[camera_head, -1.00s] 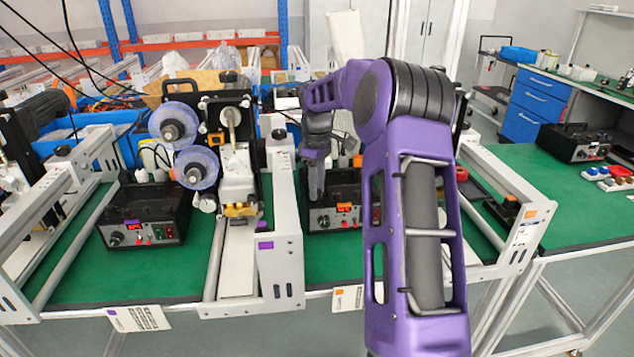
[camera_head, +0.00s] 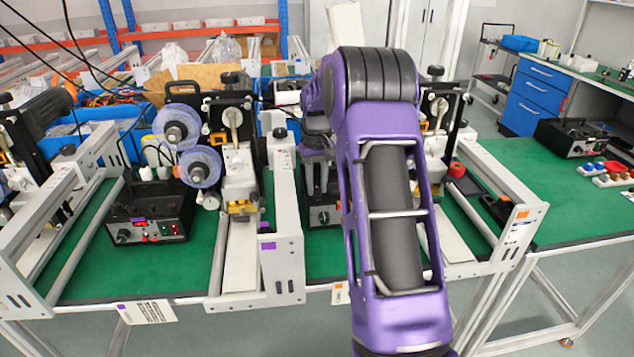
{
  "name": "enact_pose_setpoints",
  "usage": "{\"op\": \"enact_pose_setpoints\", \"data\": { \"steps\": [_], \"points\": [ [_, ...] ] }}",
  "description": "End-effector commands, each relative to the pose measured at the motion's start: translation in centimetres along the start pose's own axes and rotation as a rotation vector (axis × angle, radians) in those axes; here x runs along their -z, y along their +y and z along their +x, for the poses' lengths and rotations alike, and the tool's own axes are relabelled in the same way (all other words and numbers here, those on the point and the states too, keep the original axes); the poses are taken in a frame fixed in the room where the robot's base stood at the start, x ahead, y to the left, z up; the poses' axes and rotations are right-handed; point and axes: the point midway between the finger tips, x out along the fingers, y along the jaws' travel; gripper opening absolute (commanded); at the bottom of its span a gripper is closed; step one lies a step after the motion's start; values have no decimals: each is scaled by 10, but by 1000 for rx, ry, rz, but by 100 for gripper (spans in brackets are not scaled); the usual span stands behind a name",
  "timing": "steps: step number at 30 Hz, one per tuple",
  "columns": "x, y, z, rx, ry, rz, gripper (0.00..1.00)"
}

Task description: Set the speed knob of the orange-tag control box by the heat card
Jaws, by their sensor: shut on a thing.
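The orange-tag control box (camera_head: 318,222) is a black box on the green bench, right of the middle white rail. My arm hides its right part, with the display and tag. Its speed knob (camera_head: 322,217) is at the lower left of its front. My gripper (camera_head: 319,192) points down at the box and is shut, apparently on the knob; the contact is too small and dark to see clearly. A white card with an orange tag (camera_head: 340,293), probably the heat card, hangs at the bench's front edge. My arm covers most of it and its text is unreadable.
A purple-tag control box (camera_head: 150,222) with a lit red display stands to the left, with its own card (camera_head: 146,311) below. A white rail frame (camera_head: 283,245) stands close left of my gripper. Another black box (camera_head: 575,138) sits on the right bench.

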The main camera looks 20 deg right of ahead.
Motion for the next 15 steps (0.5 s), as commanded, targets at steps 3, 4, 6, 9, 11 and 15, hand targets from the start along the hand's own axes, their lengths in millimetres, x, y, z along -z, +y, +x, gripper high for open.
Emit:
{"op": "enact_pose_setpoints", "data": {
  "steps": [3,4,6,9,11,15],
  "points": [
    [1,0,-2,-1,4,28,0],
    [1,0,-2,-1,4,33,0],
    [1,0,-2,-1,5,41,0],
    [1,0,-1,0,5,48,0],
    [1,0,-1,0,5,49,0],
    [1,0,-1,0,5,49,0]
  ]
}}
